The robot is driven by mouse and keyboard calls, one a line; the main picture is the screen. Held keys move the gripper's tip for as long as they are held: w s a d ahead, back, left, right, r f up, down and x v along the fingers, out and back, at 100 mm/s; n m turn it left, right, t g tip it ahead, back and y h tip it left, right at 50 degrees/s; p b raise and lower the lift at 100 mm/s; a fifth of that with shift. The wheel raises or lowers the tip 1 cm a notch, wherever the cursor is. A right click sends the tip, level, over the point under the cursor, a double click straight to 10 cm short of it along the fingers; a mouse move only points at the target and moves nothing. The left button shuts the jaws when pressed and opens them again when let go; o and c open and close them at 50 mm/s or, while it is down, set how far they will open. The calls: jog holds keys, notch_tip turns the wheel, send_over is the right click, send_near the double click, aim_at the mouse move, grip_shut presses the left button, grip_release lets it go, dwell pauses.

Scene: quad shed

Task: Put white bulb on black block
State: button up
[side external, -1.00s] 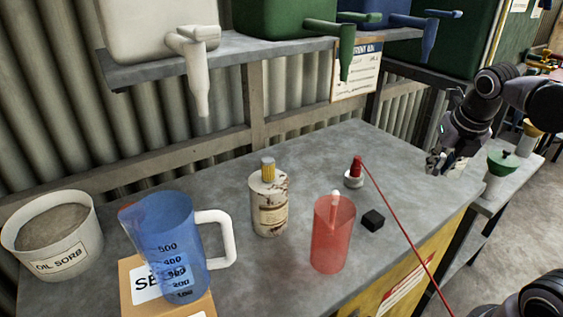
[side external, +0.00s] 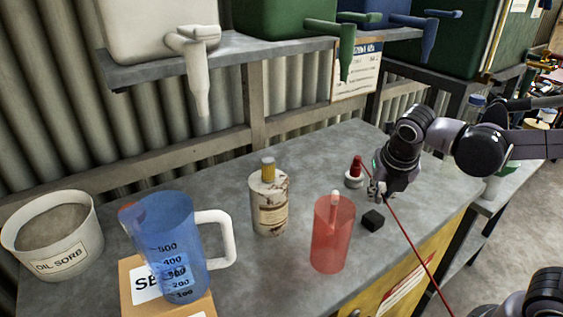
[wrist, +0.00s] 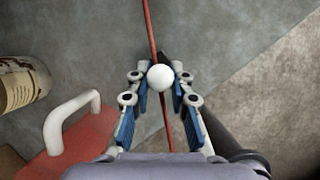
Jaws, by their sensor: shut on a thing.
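My gripper (side external: 376,188) is shut on the white bulb (wrist: 159,77), which shows as a round white ball between the fingertips in the wrist view. In the side view the fingers point down, just above and behind the black block (side external: 373,220), and the bulb is hard to make out there. The block is a small dark cube on the grey bench, right of the red jug. In the wrist view a dark patch shows behind the bulb, and most of what lies there is hidden.
The translucent red jug (side external: 332,240) stands close left of the block; its white handle (wrist: 70,118) shows in the wrist view. A stained bottle (side external: 269,205) and blue jug (side external: 172,245) stand left.

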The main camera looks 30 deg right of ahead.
aim_at(373, 214)
jog(key=shift+f, duration=2)
jog(key=shift+f, duration=0.2)
jog(key=o, duration=0.8)
jog(key=shift+c, duration=0.2)
jog(key=shift+r, duration=0.1)
